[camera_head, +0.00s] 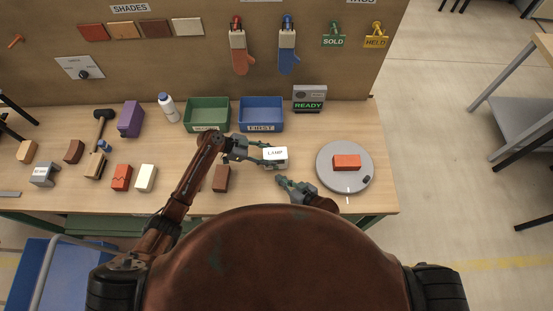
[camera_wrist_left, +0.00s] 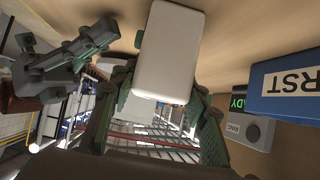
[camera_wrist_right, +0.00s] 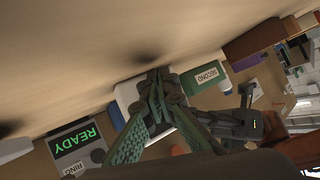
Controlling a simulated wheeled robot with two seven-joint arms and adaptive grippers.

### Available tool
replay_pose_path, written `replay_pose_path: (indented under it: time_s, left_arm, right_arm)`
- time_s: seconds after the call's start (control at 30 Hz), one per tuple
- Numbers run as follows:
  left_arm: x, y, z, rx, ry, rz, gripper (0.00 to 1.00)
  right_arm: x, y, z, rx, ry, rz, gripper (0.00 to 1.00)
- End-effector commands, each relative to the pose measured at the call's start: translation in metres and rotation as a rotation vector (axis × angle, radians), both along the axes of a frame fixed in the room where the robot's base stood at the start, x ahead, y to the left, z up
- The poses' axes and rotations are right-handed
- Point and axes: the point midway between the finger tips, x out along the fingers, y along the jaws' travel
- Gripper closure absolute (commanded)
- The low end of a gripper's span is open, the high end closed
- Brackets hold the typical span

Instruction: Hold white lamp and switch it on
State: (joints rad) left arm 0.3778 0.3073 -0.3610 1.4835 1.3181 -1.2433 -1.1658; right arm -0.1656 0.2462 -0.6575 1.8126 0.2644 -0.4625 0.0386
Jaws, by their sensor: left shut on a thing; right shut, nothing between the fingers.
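The white lamp (camera_head: 275,152), a small white block labelled LAMP, is in front of the blue bin. My left gripper (camera_head: 270,156) is shut on it from the left. In the left wrist view the lamp (camera_wrist_left: 168,50) shows a plain white face between the fingers. I cannot tell how high it is above the bench. My right gripper (camera_head: 283,181) is shut and empty, just below the lamp in the head view. In the right wrist view its closed fingers (camera_wrist_right: 156,82) partly hide the lamp (camera_wrist_right: 126,95). No switch is clearly visible.
A grey turntable (camera_head: 329,175) with a red brick (camera_head: 346,161) is at right. Green (camera_head: 207,127) and blue (camera_head: 261,127) bins and a READY box (camera_head: 308,104) stand behind. A brown brick (camera_head: 221,180) lies near the left arm; several bricks and tools lie left.

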Motion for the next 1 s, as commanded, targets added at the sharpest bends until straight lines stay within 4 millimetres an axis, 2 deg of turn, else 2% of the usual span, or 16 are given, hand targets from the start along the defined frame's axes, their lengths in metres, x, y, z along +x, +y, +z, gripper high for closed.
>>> replay_pose_path:
  time_s: [0.43,1.0]
  left_arm:
    - [0.000,0.000,-0.001,0.002,0.002,0.000,0.78]
    - [-0.001,0.000,-0.001,0.001,0.001,0.000,0.78]
  right_arm:
    - [-0.041,-0.002,0.000,-0.001,0.001,0.000,1.00]
    - [-0.043,-0.003,0.000,0.000,0.000,0.000,1.00]
